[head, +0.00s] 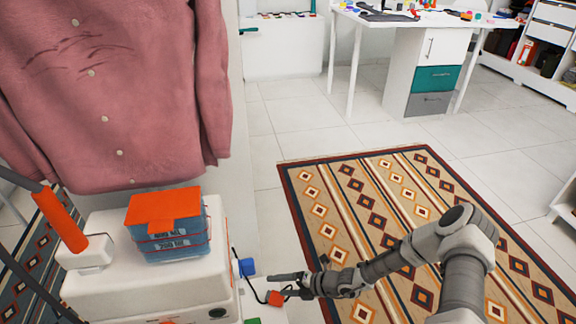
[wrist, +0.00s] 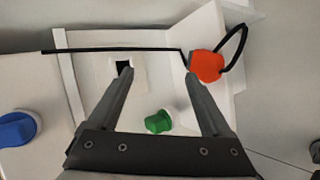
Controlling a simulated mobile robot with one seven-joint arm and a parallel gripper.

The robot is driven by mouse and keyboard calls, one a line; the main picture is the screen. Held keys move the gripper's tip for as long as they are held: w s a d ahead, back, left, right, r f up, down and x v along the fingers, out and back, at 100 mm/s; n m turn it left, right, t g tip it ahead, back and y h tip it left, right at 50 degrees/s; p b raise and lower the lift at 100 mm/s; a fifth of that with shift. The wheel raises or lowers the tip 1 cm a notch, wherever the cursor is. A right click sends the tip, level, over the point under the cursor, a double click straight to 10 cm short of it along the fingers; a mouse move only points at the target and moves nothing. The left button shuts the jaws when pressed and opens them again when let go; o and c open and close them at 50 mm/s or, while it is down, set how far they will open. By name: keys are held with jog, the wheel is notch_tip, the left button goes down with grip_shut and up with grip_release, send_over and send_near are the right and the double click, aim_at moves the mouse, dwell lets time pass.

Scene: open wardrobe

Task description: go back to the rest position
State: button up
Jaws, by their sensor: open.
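My gripper (head: 283,286) is at the end of my arm, which reaches in from the right over the rug. It is beside the right side of a white box-like unit (head: 140,285). In the wrist view my gripper (wrist: 159,78) has its fingers spread wide, with nothing between the tips. The right fingertip is close to an orange piece (wrist: 207,66) with a black cord looped from it; I cannot tell if they touch. The orange piece also shows in the head view (head: 276,298), by the fingers.
A blue knob (head: 246,266) and a green knob (wrist: 158,122) stick out from the unit close to my gripper. A blue container with an orange lid (head: 166,207) stands on the unit. A pink shirt (head: 130,90) hangs above. Rug (head: 415,165) and floor are clear.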

jog(key=shift+r, duration=0.1)
jog(key=d+r+n+g+h, duration=0.15)
jog(key=d+r+n, duration=0.25)
jog(key=r+n, duration=0.85)
jog(key=d+r+n+g+h, duration=0.1)
jog(key=d+r+n+h, duration=0.25)
jog(key=r+n, duration=0.95)
jog(key=s+d+r+n+t+h, duration=0.25)
jog(key=s+r+n, duration=0.25)
jog(key=s+r, duration=0.25)
jog(key=s+d+r+n+t+h, duration=0.1)
jog(key=s+d+r+n+h, duration=0.1)
jog(key=s+d+r+n, duration=0.5)
jog(key=s+d+r+n+t+h, duration=0.1)
jog(key=s+r+n+t+h, duration=0.1)
jog(key=s+r, duration=0.6)
notch_tip(320, 180, up, 21)
jog(key=w+p, duration=0.2)
jog(key=p, duration=1.7)
jog(key=shift+w+a, duration=0.2)
jog(key=shift+w, duration=0.1)
jog(key=shift+f+m, duration=0.1)
jog(key=shift+m, duration=0.15)
jog(key=c, duration=0.5)
jog(key=shift+a, duration=0.2)
